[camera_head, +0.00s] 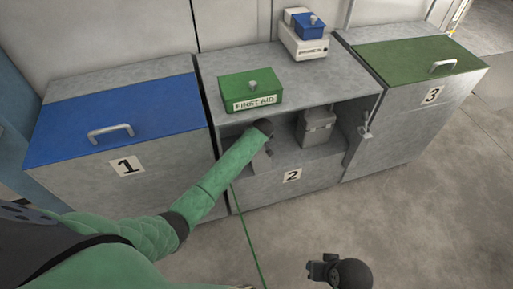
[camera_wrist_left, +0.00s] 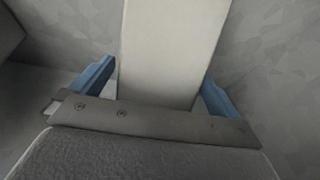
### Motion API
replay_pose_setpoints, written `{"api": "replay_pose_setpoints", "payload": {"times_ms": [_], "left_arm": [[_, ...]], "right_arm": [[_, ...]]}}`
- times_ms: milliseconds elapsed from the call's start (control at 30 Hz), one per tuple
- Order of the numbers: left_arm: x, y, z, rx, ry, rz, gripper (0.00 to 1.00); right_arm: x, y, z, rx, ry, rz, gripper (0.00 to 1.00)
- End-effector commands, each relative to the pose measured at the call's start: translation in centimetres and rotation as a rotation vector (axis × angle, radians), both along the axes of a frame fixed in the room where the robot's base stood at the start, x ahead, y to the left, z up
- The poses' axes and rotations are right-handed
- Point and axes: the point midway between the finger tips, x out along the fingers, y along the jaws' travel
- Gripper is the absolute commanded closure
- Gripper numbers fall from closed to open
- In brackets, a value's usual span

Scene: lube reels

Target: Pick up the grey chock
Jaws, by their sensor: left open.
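A pale grey, smooth, tapered block, which looks like the grey chock (camera_wrist_left: 168,50), stands between the two blue fingers of my left gripper (camera_wrist_left: 152,92) in the left wrist view. The fingers are apart, one on each side of it; I cannot tell whether either touches it. In the head view my left arm reaches into the open compartment of cabinet 2, and its gripper (camera_head: 266,148) is mostly hidden by the arm there. My right gripper (camera_head: 318,269) is at the bottom of the head view, over the floor, away from the cabinets; its jaws are too small to read.
A grey box-like object (camera_head: 316,128) sits in the compartment, right of my left gripper. Cabinet 2's top (camera_head: 335,85) overhangs it, carrying a green first aid box (camera_head: 250,90) and a white-blue device (camera_head: 304,40). Blue-lidded cabinet 1 (camera_head: 75,165) and green-lidded cabinet 3 (camera_head: 415,125) flank it.

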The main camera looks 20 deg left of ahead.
Motion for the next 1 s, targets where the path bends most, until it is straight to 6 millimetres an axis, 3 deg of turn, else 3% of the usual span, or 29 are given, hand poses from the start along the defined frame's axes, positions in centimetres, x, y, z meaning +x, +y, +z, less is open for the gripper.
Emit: {"api": "replay_pose_setpoints", "payload": {"times_ms": [200,500,833,1000], "left_arm": [[0.7,0.5,-2.2,0.000,0.001,0.001,0.00],[0.8,0.6,-2.5,-0.001,-0.001,0.001,0.02],[0.8,0.6,-2.4,-0.002,0.000,0.001,0.67],[0.9,0.5,-2.3,-0.001,-0.002,0.000,0.69]], "right_arm": [[-0.2,-0.3,0.3,-0.008,0.011,-0.002,0.64],[-0.3,-0.4,0.2,-0.010,0.012,-0.002,0.64],[-0.2,-0.4,0.3,-0.009,0.011,-0.002,0.64],[-0.2,-0.3,0.4,-0.008,0.010,-0.002,0.64]]}}
